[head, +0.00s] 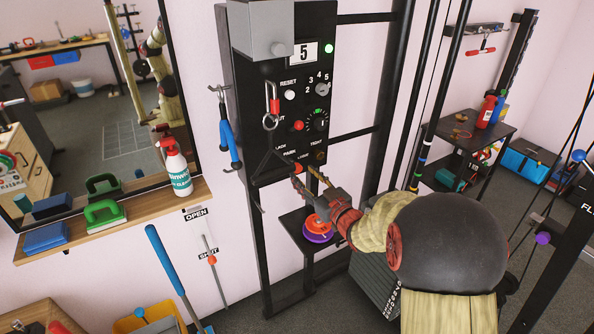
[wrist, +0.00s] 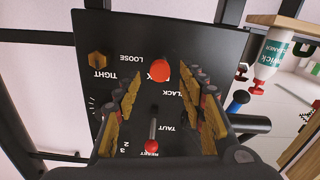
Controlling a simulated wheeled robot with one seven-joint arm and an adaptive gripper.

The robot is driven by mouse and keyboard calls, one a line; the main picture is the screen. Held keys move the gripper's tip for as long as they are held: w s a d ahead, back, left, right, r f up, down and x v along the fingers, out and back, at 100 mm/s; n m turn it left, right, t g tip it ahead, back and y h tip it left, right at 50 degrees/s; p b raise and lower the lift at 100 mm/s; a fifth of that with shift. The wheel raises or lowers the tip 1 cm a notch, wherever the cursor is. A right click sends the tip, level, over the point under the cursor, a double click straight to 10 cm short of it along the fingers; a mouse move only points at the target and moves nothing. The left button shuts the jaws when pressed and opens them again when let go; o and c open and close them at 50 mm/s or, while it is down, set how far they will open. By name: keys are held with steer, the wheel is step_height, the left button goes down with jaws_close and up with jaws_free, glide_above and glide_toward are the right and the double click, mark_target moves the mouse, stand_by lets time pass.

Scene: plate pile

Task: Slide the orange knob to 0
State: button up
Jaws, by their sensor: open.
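An orange-red round knob (head: 297,168) sits low on the black panel (head: 250,80) by the labels SLACK, PARK and LOOSE. In the wrist view this knob (wrist: 160,70) lies ahead, between the lines of my open fingers. My gripper (head: 308,180) is in front of the panel's lower part, close to the knob; the wrist view shows the fingers (wrist: 170,100) spread and nothing held. A second red knob (head: 298,126) is higher, by TAUT, and shows on a thin stem in the wrist view (wrist: 151,146). I cannot make out a 0 mark.
A hook ring (head: 270,121) and a blue-handled tool (head: 229,138) hang at the panel's left. Orange and purple discs (head: 319,230) lie below my gripper. A brown hex knob (wrist: 97,59) is by TIGHT.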

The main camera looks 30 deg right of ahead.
mark_target(299, 170)
steer(key=shift+w+a+b, duration=0.1)
steer(key=shift+w+b, duration=0.55)
steer(key=shift+w, duration=1.95)
steer(key=c, duration=0.3)
jaws_close()
